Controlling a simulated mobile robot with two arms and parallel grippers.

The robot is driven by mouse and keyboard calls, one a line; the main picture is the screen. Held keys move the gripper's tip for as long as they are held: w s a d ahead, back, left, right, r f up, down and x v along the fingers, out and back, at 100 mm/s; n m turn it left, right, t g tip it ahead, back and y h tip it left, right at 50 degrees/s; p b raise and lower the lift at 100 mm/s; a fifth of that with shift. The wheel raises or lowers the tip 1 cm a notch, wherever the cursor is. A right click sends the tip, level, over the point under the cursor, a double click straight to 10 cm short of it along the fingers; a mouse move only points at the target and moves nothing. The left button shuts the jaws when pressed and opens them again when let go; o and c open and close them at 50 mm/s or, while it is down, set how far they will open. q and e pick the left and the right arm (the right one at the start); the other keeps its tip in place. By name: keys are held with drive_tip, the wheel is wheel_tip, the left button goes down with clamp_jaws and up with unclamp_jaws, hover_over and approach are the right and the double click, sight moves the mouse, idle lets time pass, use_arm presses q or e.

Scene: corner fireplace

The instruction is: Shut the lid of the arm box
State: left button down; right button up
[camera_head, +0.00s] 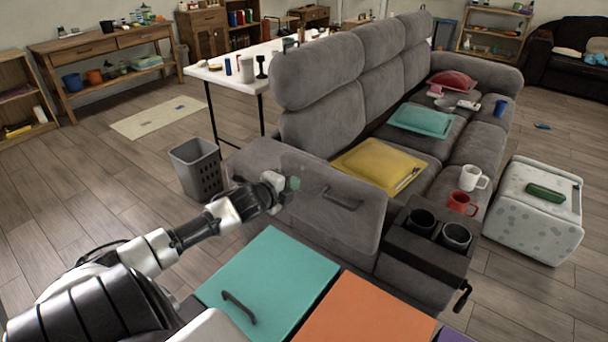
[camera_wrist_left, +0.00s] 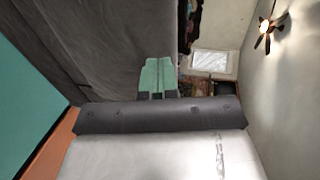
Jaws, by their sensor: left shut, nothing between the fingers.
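The arm box is part of the near arm of the grey sofa (camera_head: 365,85). Its grey lid (camera_head: 318,215) with a dark handle (camera_head: 342,199) stands steeply raised, its handle side facing me. The inside of the box cannot be made out. My left gripper (camera_head: 294,183) is shut and empty at the lid's left edge; whether it touches the lid is unclear. In the left wrist view, the green fingertips (camera_wrist_left: 158,75) are together in front of a large grey surface. My right gripper is not in view.
A black cup-holder console (camera_head: 427,257) sits right of the lid. Teal (camera_head: 270,275) and orange (camera_head: 365,312) panels lie in front. A grey bin (camera_head: 197,168) stands left of the sofa. A yellow cushion (camera_head: 375,165) and mugs rest on the seats. The left floor is open.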

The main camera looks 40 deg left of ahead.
sight(310, 170)
use_arm(q)
drive_tip(key=x, duration=0.3)
drive_tip(key=shift+w+r, duration=0.25)
drive_tip(key=shift+w, duration=0.1)
drive_tip(key=shift+w+a, duration=0.15)
drive_tip(key=shift+w, duration=0.9)
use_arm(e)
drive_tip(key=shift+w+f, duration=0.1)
